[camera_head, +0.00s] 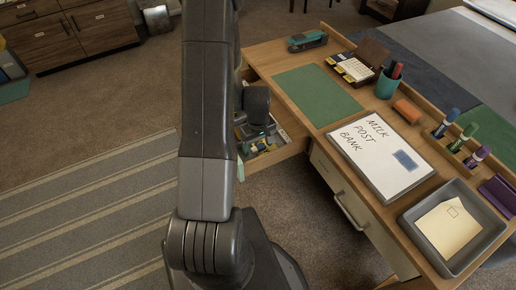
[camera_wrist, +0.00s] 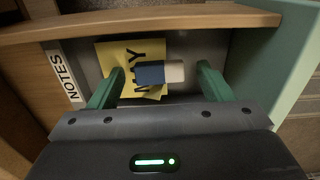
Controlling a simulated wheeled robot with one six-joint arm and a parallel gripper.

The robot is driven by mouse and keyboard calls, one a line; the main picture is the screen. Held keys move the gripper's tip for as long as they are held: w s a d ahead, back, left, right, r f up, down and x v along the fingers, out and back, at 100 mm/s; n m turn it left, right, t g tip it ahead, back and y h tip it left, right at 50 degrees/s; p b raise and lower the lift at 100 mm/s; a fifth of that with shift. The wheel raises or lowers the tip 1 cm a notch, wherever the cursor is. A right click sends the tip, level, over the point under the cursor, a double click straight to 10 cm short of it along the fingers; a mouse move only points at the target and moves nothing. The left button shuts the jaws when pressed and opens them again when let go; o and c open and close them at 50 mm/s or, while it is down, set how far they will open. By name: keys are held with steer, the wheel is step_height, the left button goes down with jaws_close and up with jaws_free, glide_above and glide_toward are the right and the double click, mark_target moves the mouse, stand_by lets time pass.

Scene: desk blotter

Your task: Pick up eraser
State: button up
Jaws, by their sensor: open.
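A white eraser with a dark blue sleeve (camera_wrist: 160,72) lies in an open drawer, partly over a yellow note (camera_wrist: 115,58) with black letters, in the wrist view. My gripper (camera_wrist: 160,71) is open, with one green finger on each side of the eraser. A gap shows between the eraser and each finger; I cannot tell the height of the fingertips above the drawer floor. In the head view my arm hides much of the drawer (camera_head: 290,147), and I cannot make out the eraser clearly there.
A wooden drawer edge (camera_wrist: 150,22) runs across the top of the wrist view. A white NOTES label (camera_wrist: 64,75) lies left of the yellow note. On the desk are a green mat (camera_head: 316,94), a whiteboard (camera_head: 380,155), a grey tray (camera_head: 486,238) and a pen cup (camera_head: 387,86).

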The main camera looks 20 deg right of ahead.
steer(key=shift+c, duration=0.4)
steer(key=c, duration=1)
steer(key=shift+o, duration=0.2)
steer(key=shift+r, duration=0.1)
